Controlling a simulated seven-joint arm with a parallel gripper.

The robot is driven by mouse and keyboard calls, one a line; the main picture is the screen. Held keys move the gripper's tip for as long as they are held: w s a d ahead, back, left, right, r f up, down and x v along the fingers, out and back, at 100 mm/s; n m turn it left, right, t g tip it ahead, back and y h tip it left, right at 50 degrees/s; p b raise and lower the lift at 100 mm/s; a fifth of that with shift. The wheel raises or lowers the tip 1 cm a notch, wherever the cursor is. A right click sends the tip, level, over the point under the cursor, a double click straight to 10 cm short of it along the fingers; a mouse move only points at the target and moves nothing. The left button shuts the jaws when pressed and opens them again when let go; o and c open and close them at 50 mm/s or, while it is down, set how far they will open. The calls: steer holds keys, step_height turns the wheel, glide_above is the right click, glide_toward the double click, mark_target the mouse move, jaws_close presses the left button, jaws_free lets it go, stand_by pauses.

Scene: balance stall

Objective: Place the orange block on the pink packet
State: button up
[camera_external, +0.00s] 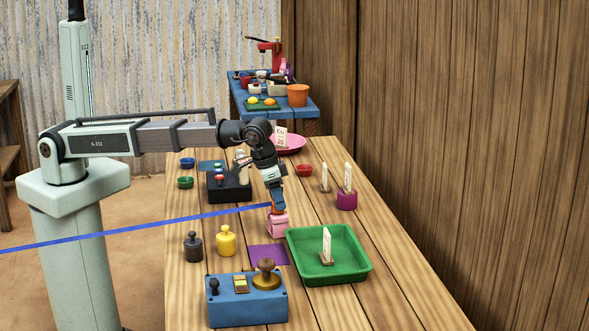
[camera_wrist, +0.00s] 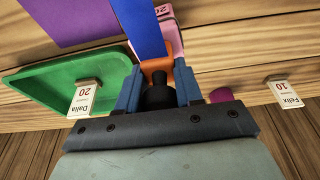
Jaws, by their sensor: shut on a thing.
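My gripper (camera_external: 277,207) points down over the pink packet (camera_external: 277,226), on the table left of the green tray. My gripper is shut on the orange block (camera_wrist: 157,66), which shows between the fingers in the wrist view. In the outside view only a little orange shows at the fingertips, right at the packet's top. I cannot tell whether block and packet touch. The packet also shows in the wrist view (camera_wrist: 171,38), just beyond the block and partly hidden by a blue band.
The green tray (camera_external: 300,265) holds an upright card. A purple mat (camera_external: 268,255), yellow weight (camera_external: 226,241) and dark weight (camera_external: 193,247) lie nearby. A blue box (camera_external: 222,308) stands in front. A blue band (camera_external: 130,229) stretches from the left to my gripper.

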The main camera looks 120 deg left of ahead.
steer(key=o, duration=1.1)
steer(key=shift+f, duration=0.1)
steer(key=shift+c, duration=0.2)
steer(key=v, duration=1.2)
